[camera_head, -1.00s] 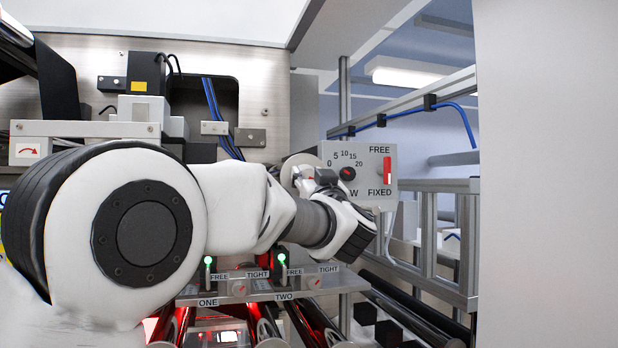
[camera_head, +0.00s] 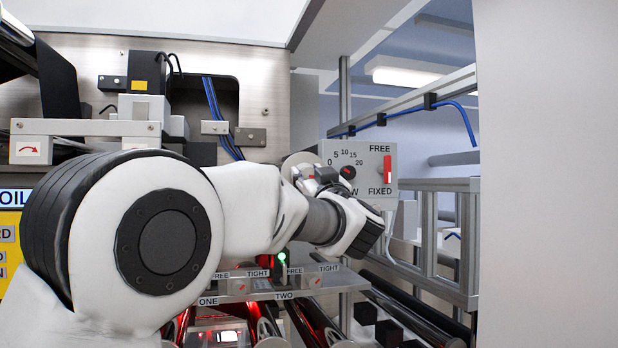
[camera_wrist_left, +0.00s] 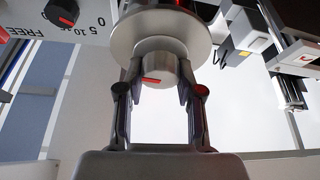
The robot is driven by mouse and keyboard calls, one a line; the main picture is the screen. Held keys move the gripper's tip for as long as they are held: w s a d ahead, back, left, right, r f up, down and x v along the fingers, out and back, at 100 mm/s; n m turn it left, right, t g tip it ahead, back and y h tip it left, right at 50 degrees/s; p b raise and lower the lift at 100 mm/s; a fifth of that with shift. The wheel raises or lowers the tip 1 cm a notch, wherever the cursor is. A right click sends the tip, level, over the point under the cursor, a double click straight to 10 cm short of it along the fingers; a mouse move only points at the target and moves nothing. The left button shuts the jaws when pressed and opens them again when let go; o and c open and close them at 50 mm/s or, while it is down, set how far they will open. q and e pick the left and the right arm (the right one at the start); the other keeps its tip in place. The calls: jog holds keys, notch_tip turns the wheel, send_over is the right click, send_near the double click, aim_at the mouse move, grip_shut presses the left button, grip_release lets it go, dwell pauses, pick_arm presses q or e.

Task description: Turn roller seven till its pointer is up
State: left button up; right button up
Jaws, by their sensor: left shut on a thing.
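A roller (camera_wrist_left: 160,40) ends in a round grey flange with a smaller knob (camera_wrist_left: 157,66) in front, seen in the left wrist view. A red pointer mark (camera_wrist_left: 151,80) lies across the knob, nearly level in that picture. The roller's number is not visible. My left gripper (camera_wrist_left: 159,85) is shut on the knob, one finger on each side. In the head view my left gripper (camera_head: 311,180) is at the roller's pale round end (camera_head: 299,160), left of the grey dial panel. The gripper and arm hide most of the roller there. My right gripper is not in view.
The grey panel (camera_head: 383,149) carries a 0 to 20 dial and a red FREE/FIXED switch close beside the gripper. Below my arm is a shelf (camera_head: 325,284) labelled ONE and TWO with small knobs. A metal frame (camera_head: 430,185) stands at right.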

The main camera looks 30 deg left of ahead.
pick_arm(q)
jog(key=n+g, duration=0.1)
jog(key=n, duration=0.2)
jog(key=n+g+y, duration=0.1)
jog(key=n, duration=0.2)
jog(key=shift+f+g+b, duration=0.1)
jog(key=shift+g+b, duration=0.2)
jog(key=shift+g, duration=0.1)
jog(key=n+g, duration=0.1)
jog(key=n, duration=0.2)
jog(key=n+g, duration=0.1)
jog(key=n, duration=0.2)
jog(key=shift+g, duration=0.4)
jog(key=n+g, duration=0.1)
jog(key=n, duration=0.2)
jog(key=n+g+h+p, duration=0.1)
jog(key=n, duration=0.2)
jog(key=n+h, duration=0.1)
jog(key=n, duration=0.3)
jog(key=shift+n+h, duration=0.3)
jog(key=shift+h, duration=0.1)
jog(key=shift+s, duration=0.1)
jog(key=o, duration=1.2)
jog(key=shift+a, duration=0.1)
jog(key=shift+c, duration=0.2)
